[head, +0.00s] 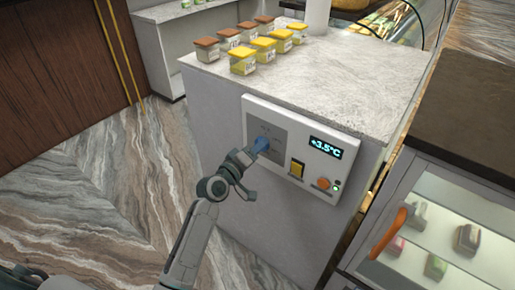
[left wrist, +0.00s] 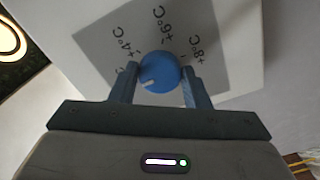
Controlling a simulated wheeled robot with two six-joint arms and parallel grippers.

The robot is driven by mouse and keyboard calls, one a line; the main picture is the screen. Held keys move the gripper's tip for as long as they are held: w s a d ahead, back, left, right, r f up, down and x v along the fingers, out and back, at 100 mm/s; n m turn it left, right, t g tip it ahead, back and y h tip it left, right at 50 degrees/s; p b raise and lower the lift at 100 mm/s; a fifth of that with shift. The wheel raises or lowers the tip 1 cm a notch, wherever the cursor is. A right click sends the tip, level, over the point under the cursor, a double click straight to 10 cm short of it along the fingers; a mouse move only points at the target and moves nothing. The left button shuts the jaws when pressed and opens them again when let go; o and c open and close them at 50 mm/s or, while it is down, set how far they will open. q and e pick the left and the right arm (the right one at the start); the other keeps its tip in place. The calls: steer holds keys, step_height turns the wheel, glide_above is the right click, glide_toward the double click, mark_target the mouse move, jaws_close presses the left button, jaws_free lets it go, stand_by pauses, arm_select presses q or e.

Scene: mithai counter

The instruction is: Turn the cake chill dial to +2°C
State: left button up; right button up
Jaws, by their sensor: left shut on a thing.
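The blue dial (left wrist: 158,74) sits on a grey scale plate in the left wrist view, with the marks +4°C, +6°C and +8°C showing around it. Its white pointer line lies at the lower left of its face, below the +4°C mark. My left gripper (left wrist: 160,86) has one finger on each side of the dial and is shut on it. In the head view the dial (head: 262,144) is partly hidden by my left gripper (head: 250,155). The display (head: 326,147) on the white control panel (head: 297,108) reads +3.5°C. The +2°C mark is not readable. My right gripper is not in view.
A yellow switch (head: 297,169) and an orange knob (head: 322,183) are on the panel, right of the dial. Several small jars with yellow and brown lids (head: 243,61) stand on the counter top (head: 330,75). A glass cabinet (head: 440,225) with an orange handle is at right.

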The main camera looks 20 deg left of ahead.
arm_select(q)
steer(key=o, duration=1)
steer(key=shift+c, duration=0.2)
steer(key=shift+s, duration=0.1)
steer(key=b+v, duration=0.2)
steer(key=v, duration=0.8)
steer(key=shift+s+a, duration=0.2)
steer(key=shift+s, duration=0.1)
steer(key=shift+f, duration=0.1)
